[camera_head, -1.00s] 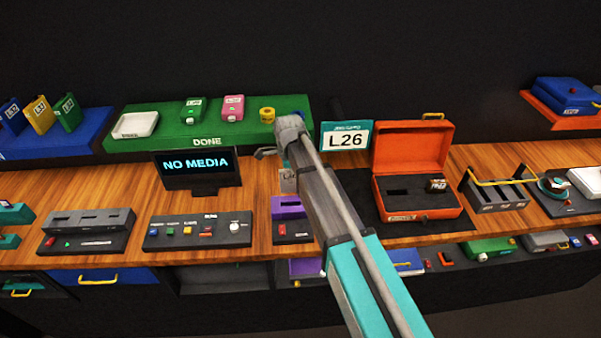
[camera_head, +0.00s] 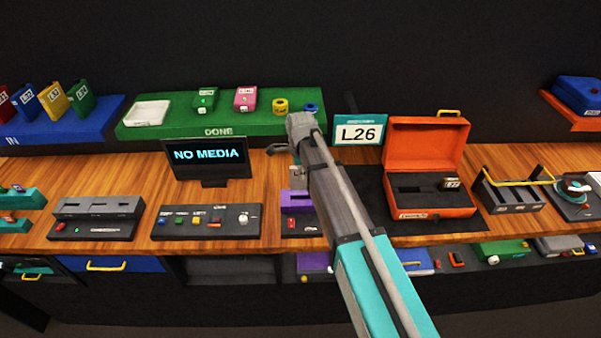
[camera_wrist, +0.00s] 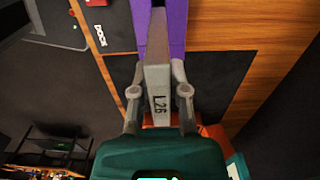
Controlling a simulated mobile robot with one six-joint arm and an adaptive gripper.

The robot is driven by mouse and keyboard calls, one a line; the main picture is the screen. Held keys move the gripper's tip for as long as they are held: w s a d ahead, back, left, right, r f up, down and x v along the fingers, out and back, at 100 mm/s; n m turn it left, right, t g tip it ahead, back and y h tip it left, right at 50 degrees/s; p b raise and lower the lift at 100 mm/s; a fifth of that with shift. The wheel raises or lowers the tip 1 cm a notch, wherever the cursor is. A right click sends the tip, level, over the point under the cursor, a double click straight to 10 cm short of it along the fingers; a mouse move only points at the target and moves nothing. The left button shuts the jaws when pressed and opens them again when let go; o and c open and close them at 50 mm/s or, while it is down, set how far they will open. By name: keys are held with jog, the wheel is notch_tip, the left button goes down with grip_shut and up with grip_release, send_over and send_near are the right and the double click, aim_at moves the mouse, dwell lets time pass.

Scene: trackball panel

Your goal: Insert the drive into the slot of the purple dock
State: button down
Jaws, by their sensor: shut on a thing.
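The grey drive labelled L26 (camera_wrist: 157,95) is held in my gripper (camera_wrist: 158,68), whose two fingers close on its sides in the wrist view. The purple dock (camera_wrist: 177,20) lies beyond the drive at the top of that view. The drive's far end lines up with the grey strip between the dock's purple sides; I cannot tell whether it is inside the slot. In the head view the purple dock (camera_head: 293,200) sits on its dark base on the wooden bench, partly hidden by my arm. The drive there is small and mostly hidden.
A screen (camera_head: 209,155) reading NO MEDIA stands behind left. A button panel (camera_head: 206,221) is left of the dock. An open orange case (camera_head: 427,150) and an L26 sign (camera_head: 360,131) are at right. A green DONE shelf (camera_head: 165,129) is behind.

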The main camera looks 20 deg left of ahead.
aim_at(301, 188)
jog(key=shift+f+b, duration=1.85)
jog(key=shift+f, duration=0.2)
jog(key=shift+f+b, duration=2.5)
jog(key=shift+f, duration=0.05)
dwell(2.3)
jog(key=c, duration=0.5)
grip_release()
jog(key=shift+c, duration=0.2)
jog(key=shift+r, duration=0.2)
